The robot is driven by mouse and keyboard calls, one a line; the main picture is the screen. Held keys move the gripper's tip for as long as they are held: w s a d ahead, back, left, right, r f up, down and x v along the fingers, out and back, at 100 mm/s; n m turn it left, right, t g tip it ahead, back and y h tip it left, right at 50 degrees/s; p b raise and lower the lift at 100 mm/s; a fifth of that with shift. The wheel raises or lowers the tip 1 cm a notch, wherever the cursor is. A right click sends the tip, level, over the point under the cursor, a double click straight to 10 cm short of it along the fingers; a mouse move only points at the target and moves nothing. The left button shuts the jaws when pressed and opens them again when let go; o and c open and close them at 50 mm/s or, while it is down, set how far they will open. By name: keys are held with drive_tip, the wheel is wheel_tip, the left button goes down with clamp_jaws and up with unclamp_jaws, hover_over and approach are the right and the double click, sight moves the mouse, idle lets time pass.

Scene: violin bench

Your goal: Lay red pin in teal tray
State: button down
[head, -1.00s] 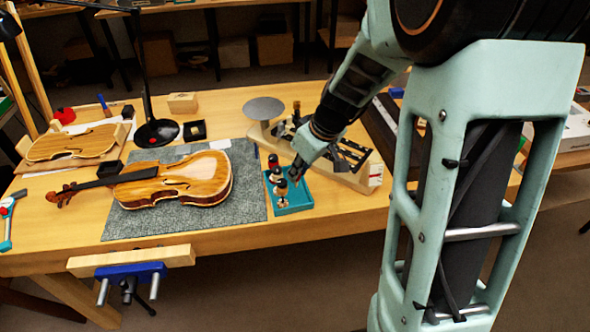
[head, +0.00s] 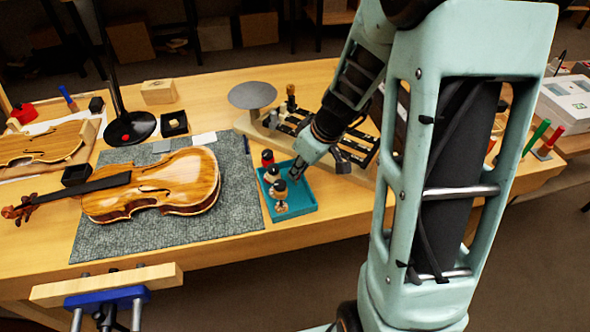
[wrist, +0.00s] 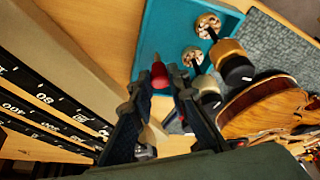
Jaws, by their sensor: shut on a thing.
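The red pin (wrist: 159,74) shows in the wrist view between the fingertips of my gripper (wrist: 160,84), which is shut on it. Its point faces the teal tray (wrist: 163,32), whose floor lies behind it. I cannot tell whether the pin touches the tray. In the head view my gripper (head: 298,172) points down over the upper right part of the teal tray (head: 303,204). There the pin is too small or hidden to make out. Several small round-topped pieces stand along the tray's left side in the head view.
A violin (head: 165,185) lies on a grey mat (head: 236,190) left of the tray. A scale-like stand with a round plate (head: 253,95) and a dark slotted rack (head: 355,140) stand behind the tray. Bare bench lies in front of the tray.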

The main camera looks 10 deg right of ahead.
drive_tip(key=shift+a+f, duration=0.1)
drive_tip(key=shift+f, duration=0.45)
drive_tip(key=shift+f+b, duration=0.15)
drive_tip(key=shift+b, duration=0.15)
drive_tip(key=c, duration=1.8)
unclamp_jaws()
drive_tip(key=shift+c, duration=0.2)
drive_tip(key=shift+r, duration=0.2)
drive_tip(key=shift+r+p, duration=0.25)
drive_tip(key=shift+p, duration=0.15)
drive_tip(key=p+v, duration=0.1)
drive_tip(key=v, duration=1)
drive_tip(key=shift+s+r+p, duration=0.2)
drive_tip(key=shift+p, duration=0.15)
drive_tip(key=shift+d, duration=0.25)
